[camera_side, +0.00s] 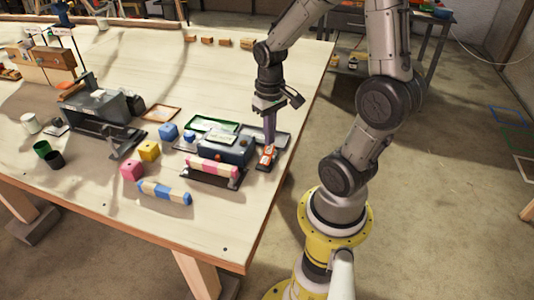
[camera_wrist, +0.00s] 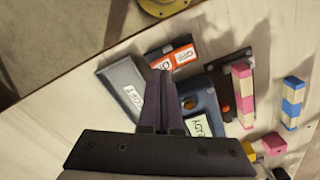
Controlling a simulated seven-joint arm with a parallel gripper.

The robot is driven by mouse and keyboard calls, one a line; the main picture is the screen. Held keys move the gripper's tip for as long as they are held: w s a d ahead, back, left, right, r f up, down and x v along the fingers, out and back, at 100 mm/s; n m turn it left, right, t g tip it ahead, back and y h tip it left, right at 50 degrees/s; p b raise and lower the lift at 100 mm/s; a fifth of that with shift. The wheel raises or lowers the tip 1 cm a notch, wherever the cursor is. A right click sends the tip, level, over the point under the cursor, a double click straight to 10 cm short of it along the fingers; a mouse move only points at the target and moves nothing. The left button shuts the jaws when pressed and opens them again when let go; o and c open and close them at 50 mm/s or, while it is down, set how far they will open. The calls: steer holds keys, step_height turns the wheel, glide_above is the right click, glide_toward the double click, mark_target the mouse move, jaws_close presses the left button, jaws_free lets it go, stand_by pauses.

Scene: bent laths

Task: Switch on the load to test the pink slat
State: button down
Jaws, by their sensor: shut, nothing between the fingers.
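The pink-and-cream slat (camera_side: 212,168) lies across the dark test rig (camera_side: 238,151); it also shows in the wrist view (camera_wrist: 243,95). An orange switch box (camera_side: 267,157) with white labels stands at the rig's right end. In the wrist view the switch box (camera_wrist: 180,57) lies just beyond my fingertips; its label seems to read OFF, but is small. My gripper (camera_side: 270,143) points down, shut and empty, close above the switch box. I cannot tell whether it touches it. In the wrist view my gripper (camera_wrist: 163,74) shows its dark purple fingers together. A small display (camera_wrist: 203,126) seems to read READY.
A blue-and-cream slat (camera_side: 165,192) lies in front. Pink (camera_side: 132,170), yellow (camera_side: 149,151) and blue (camera_side: 168,131) blocks stand left of the rig. A green-edged tray (camera_side: 212,123) and a grey tray (camera_side: 278,138) lie behind. The table's right edge is close to the switch box.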

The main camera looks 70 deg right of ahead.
mark_target(268, 150)
steer(key=shift+f, duration=1)
stand_by(0.5)
steer(key=shift+r, duration=3.55)
steer(key=s+a+r+n+t, duration=0.3)
steer(key=a+r+n+t, duration=0.2)
steer(key=a+r, duration=0.3)
steer(key=a+n, duration=0.1)
steer(key=a, duration=0.3)
steer(key=shift+s+a+t, duration=0.25)
steer(key=shift+s+t, duration=0.05)
steer(key=shift+s, duration=0.1)
